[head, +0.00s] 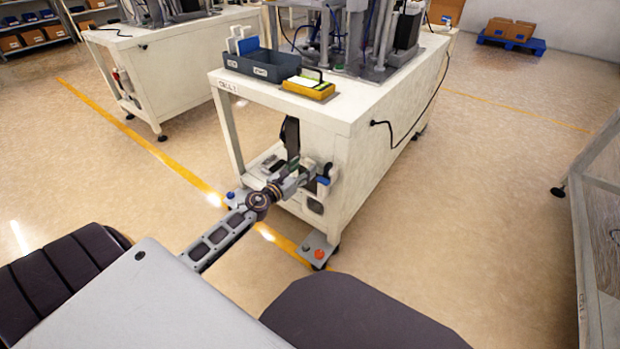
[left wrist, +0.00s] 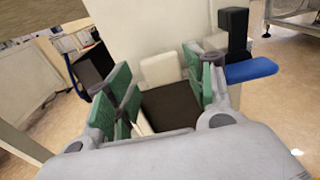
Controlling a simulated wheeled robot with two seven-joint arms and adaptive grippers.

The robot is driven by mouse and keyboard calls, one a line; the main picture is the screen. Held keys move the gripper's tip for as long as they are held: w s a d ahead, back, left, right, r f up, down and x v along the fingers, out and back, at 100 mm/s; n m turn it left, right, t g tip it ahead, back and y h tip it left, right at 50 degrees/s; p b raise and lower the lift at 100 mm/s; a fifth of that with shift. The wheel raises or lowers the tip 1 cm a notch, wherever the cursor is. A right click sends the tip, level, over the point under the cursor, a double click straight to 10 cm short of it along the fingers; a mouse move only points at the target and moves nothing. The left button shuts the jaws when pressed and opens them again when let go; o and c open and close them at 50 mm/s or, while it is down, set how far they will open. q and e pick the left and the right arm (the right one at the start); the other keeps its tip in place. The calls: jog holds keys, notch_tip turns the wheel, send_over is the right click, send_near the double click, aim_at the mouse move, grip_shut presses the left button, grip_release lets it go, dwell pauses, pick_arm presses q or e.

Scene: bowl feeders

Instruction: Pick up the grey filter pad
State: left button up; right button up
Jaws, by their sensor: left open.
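My left gripper (head: 310,176) is open at the lower end of the white bench marked CELL 1. In the left wrist view its green-padded fingers (left wrist: 165,90) stand apart, one on each side of a pale grey-white block (left wrist: 160,69) and a dark square piece (left wrist: 170,106). The pale block may be the grey filter pad; I cannot tell for sure. No finger clearly touches it. A blue lever (left wrist: 250,70) on a black fitting (left wrist: 234,30) sits just right of the fingers. My right gripper is out of view.
On the bench top (head: 345,112) are a dark blue-grey bin (head: 262,66) and a yellow tray (head: 308,88). A foot pedal with a red button (head: 318,253) stands at the bench's front leg. A metal frame (head: 590,230) is at right; open floor lies between.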

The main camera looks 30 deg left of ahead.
aim_at(308, 163)
pick_arm(q)
jog(key=shift+w+r, duration=0.25)
jog(key=shift+w, duration=0.4)
jog(key=shift+w+d+r+p, duration=0.15)
jog(key=shift+w+p, duration=0.15)
jog(key=shift+w, duration=0.9)
jog(key=shift+w+f, duration=0.2)
jog(key=shift+w, duration=0.15)
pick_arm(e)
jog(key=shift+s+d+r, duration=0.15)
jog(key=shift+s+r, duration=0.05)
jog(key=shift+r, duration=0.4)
pick_arm(q)
jog(key=shift+c, duration=0.4)
